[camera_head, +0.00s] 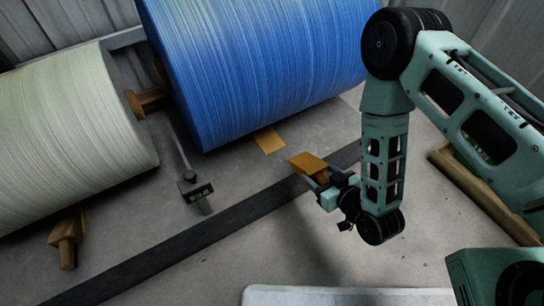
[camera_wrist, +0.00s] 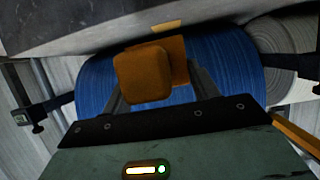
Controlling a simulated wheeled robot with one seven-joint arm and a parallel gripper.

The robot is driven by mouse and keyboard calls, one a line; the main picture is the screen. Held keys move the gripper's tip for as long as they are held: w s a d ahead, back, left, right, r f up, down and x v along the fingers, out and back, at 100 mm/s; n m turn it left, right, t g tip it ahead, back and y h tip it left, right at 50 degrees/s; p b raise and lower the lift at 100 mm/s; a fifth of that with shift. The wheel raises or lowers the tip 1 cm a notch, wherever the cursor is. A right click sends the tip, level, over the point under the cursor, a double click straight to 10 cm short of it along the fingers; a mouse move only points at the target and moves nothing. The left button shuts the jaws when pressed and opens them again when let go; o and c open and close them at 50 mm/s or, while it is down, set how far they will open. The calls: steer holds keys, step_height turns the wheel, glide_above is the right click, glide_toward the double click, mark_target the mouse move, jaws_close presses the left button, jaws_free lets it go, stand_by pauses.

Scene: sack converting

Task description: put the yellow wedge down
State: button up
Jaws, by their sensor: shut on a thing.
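The yellow wedge (camera_head: 308,162), orange-yellow in this light, is held between the fingers of my gripper (camera_head: 319,180) in the head view. It appears to be above the floor, near the dark strip and in front of the blue roll. In the wrist view the wedge (camera_wrist: 142,75) fills the space between the two fingers of my gripper (camera_wrist: 160,84), with its blocky end towards the camera. The fingers are shut on it, and its far end is partly hidden behind the near block. I cannot tell its exact height.
A large blue roll (camera_head: 255,65) stands behind, with a pale roll (camera_head: 65,135) to its left. A flat yellow patch (camera_head: 268,139) lies on the floor by the blue roll. A dark strip (camera_head: 200,236) crosses the floor. A wooden block (camera_head: 67,240) sits by the pale roll.

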steer(key=shift+s+a+f+b, duration=0.2)
steer(key=shift+f+b, duration=0.1)
steer(key=shift+f, duration=0.3)
steer(key=shift+s+a+f+b, duration=0.15)
steer(key=shift+a+f+b, duration=0.1)
steer(key=shift+f, duration=0.35)
steer(key=shift+w+a+f, duration=0.1)
steer(key=shift+w+a, duration=0.05)
steer(key=w+a+b, duration=0.2)
steer(key=w+a, duration=0.1)
steer(key=w, duration=0.1)
steer(key=w+a+b, duration=0.3)
steer(key=w, duration=0.2)
steer(key=w+a+b, duration=0.2)
steer(key=w+a, duration=0.1)
steer(key=w, duration=0.1)
steer(key=shift+w+a, duration=0.2)
steer(key=shift+w, duration=0.2)
steer(key=f+b, duration=0.2)
steer(key=b, duration=0.1)
steer(key=shift+w+a+f, duration=0.2)
steer(key=shift+w+f, duration=0.15)
steer(key=shift+f+b, duration=0.3)
steer(key=shift+b, duration=0.15)
steer(key=shift+f, duration=0.15)
steer(key=o, duration=1.1)
